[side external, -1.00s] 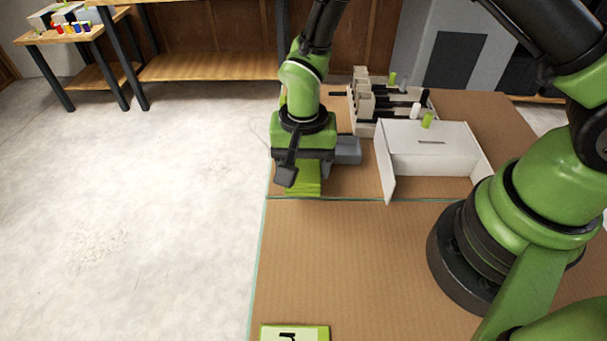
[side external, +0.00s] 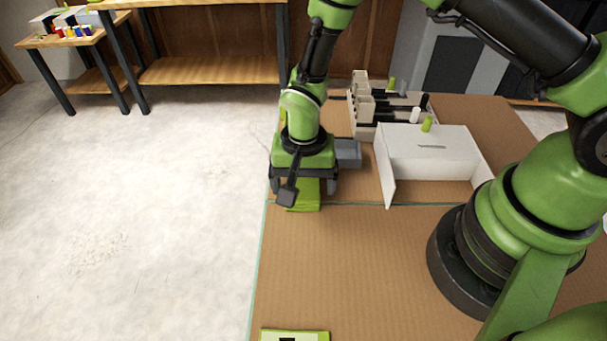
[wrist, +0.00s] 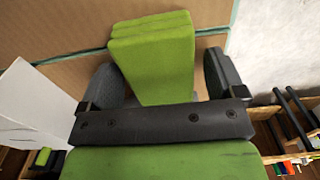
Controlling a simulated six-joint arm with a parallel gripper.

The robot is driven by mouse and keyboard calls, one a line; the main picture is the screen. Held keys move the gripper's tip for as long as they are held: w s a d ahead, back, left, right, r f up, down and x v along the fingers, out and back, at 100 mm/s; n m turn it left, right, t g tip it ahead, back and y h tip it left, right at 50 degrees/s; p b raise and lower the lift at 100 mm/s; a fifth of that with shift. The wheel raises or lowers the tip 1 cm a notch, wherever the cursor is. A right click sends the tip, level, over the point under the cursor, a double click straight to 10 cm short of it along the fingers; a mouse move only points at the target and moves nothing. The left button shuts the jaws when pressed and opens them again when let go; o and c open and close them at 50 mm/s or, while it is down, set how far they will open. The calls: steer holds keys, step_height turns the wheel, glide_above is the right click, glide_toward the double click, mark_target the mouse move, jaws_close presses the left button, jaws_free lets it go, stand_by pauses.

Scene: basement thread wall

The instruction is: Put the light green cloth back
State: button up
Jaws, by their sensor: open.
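The light green cloth (side external: 303,207) is a folded, layered pad on the brown corrugated board, near its left edge. In the wrist view the cloth (wrist: 155,62) lies between my two dark fingers. My gripper (side external: 303,187) is straight above it in the side view, pointing down, and hides much of it. In the wrist view my gripper (wrist: 163,80) is open, with a finger on each side of the cloth. A small gap shows at the right finger; contact at the left finger cannot be told.
A white box (side external: 428,150) with side flaps stands to the right. Behind it is a pale rack (side external: 362,105) with dark rods and green and white pieces. A grey block (side external: 347,152) is close behind my gripper. A green-edged card (side external: 295,336) lies in front. The middle board is clear.

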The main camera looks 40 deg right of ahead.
step_height(320, 180, up, 11)
step_height(320, 180, up, 10)
steer(key=n+t, duration=0.1)
steer(key=t, duration=0.1)
glide_above(303, 181)
steer(key=s+d, duration=0.2)
steer(key=d, duration=0.1)
steer(key=s+d+r+n+t+y, duration=0.1)
steer(key=s+d+r+n+t, duration=0.1)
steer(key=s+r, duration=0.3)
steer(key=s+d+r+n+t+y, duration=0.1)
steer(key=s+d+r+n+t, duration=0.1)
steer(key=s+r, duration=0.3)
steer(key=s+t, duration=0.1)
steer(key=s, duration=0.2)
steer(key=shift+s, duration=0.3)
steer(key=shift+d, duration=0.1)
steer(key=shift+c, duration=0.3)
